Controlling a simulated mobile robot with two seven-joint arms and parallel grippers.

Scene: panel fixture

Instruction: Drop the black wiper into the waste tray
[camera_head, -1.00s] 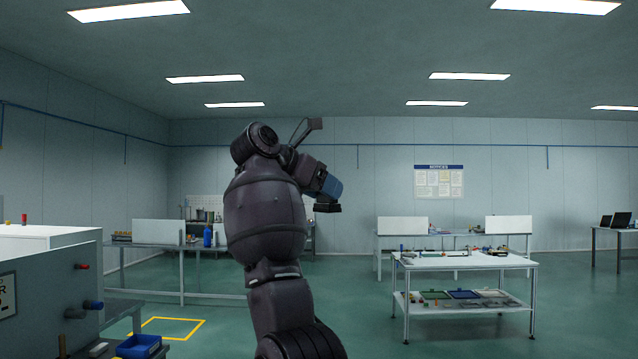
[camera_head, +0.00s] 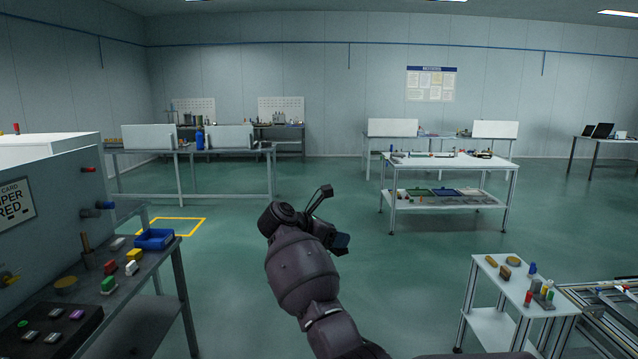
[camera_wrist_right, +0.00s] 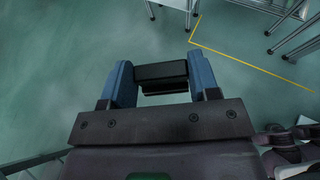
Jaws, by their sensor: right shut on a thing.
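My right gripper (camera_wrist_right: 163,78) is shut on a black block-shaped piece, the black wiper (camera_wrist_right: 160,71), which lies across between the two blue fingers in the right wrist view. In the head view my right gripper (camera_head: 341,243) is small and partly hidden by its own arm, over open floor. The wiper cannot be made out clearly there. A blue open tray (camera_head: 154,239) stands on the grey bench at the left, well to the left of the gripper. I cannot tell for sure that it is the waste tray. My left gripper is not in view.
The bench (camera_head: 150,285) at the left carries coloured blocks, pegs and a dark button box (camera_head: 52,330) before an upright panel (camera_head: 55,215). A small white cart (camera_head: 505,285) with small parts stands at right. Yellow floor tape (camera_head: 190,219) lies beyond the bench. The middle floor is clear.

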